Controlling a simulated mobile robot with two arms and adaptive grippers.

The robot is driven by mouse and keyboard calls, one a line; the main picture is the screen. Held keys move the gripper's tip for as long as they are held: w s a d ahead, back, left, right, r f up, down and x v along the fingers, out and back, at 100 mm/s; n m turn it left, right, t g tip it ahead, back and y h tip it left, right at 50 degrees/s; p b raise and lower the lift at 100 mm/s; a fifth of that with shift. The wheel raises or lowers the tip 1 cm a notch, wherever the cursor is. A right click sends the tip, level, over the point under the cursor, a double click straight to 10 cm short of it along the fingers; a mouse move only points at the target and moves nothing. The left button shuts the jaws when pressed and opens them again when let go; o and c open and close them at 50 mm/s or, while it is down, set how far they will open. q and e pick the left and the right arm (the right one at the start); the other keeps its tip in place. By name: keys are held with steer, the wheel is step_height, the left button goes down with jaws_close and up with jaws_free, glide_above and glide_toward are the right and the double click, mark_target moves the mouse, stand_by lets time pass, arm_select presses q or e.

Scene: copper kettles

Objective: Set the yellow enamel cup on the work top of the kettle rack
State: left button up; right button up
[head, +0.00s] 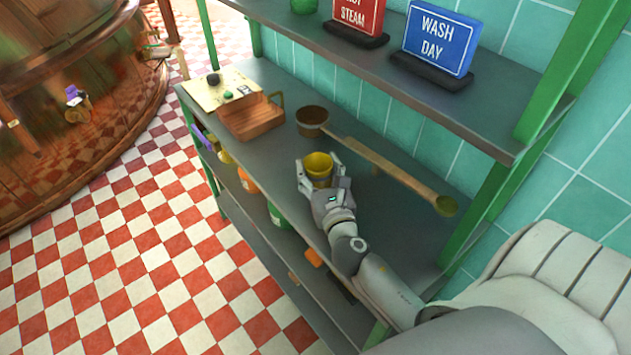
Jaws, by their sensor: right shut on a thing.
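The yellow enamel cup (319,164) is upright between the fingers of my right gripper (321,177), which is shut on it. The cup is at the work top (386,221) of the green-framed rack, near the middle of its length. Whether its base touches the surface is hidden by the fingers. My right arm reaches in from the lower right. My left gripper is not in view.
A wooden tray (252,117) and a cream board (219,90) stand at the left end. An upper shelf (367,68) holds a red sign (357,20) and a blue sign (438,43). Bottles stand below.

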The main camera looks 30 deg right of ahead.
mark_target(316, 181)
steer(key=shift+w+f, duration=0.2)
steer(key=shift+f, duration=0.05)
steer(key=f, duration=0.1)
steer(key=f+b, duration=0.1)
steer(key=f, duration=0.1)
steer(key=shift+w+f+b, duration=0.25)
steer(key=shift+w+b, duration=0.05)
steer(key=shift+b, duration=0.1)
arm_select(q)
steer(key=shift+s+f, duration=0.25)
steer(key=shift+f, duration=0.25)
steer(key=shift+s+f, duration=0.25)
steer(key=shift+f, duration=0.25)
arm_select(e)
steer(key=shift+f, duration=0.1)
steer(key=shift+f, duration=0.15)
steer(key=o, duration=1)
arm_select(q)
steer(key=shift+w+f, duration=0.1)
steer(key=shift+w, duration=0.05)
